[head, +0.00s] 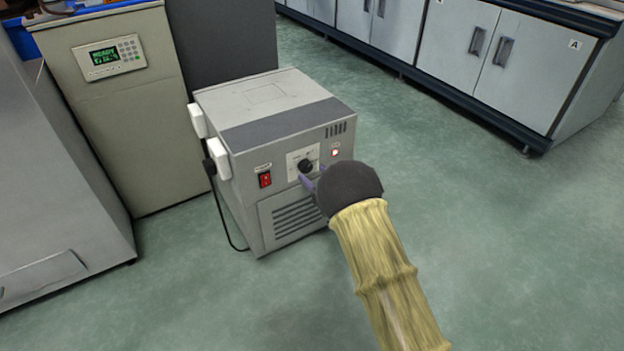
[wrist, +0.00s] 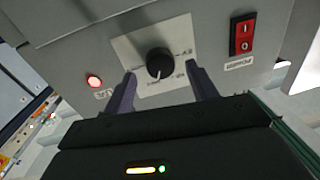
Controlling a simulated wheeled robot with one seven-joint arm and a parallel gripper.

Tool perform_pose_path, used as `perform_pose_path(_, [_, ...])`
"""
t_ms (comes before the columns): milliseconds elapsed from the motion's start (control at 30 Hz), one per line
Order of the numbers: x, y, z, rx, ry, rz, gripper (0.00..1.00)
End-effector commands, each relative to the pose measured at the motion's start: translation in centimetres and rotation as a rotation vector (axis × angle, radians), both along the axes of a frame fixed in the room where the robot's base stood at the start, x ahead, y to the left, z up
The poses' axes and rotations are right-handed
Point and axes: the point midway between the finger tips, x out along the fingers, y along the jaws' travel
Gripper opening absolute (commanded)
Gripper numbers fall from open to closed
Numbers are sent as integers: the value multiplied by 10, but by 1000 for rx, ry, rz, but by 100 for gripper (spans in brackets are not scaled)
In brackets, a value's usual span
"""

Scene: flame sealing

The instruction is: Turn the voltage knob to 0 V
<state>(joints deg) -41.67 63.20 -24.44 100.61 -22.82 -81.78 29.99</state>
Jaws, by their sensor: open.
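The voltage knob (head: 305,166) is a small black dial on a white plate on the front of a grey box-shaped unit (head: 285,115). In the wrist view the knob (wrist: 159,63) sits on its white plate (wrist: 150,45), with a light mark on its edge and small markings around it that I cannot read. My gripper (head: 315,176) is at the front panel. In the wrist view its two purple fingers (wrist: 163,90) are spread, one on each side of the knob and slightly below it, with nothing held. I cannot tell whether they touch the panel.
A red power switch (head: 265,180) is left of the knob, and a lit red lamp (head: 335,152) is right of it. Vent slots are below. A beige cabinet with a green display (head: 103,56) stands at left. Open green floor lies to the right, before grey cupboards (head: 530,60).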

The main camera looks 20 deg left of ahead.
Motion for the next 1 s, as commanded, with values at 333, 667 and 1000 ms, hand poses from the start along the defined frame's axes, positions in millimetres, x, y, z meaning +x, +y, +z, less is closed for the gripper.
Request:
perform_pose_path(333, [11, 16, 0, 1, 1, -1, 58])
perform_pose_path(667, [11, 15, 0, 0, 0, 0, 18])
perform_pose_path(1000, [11, 15, 1, -13, -14, 0, 13])
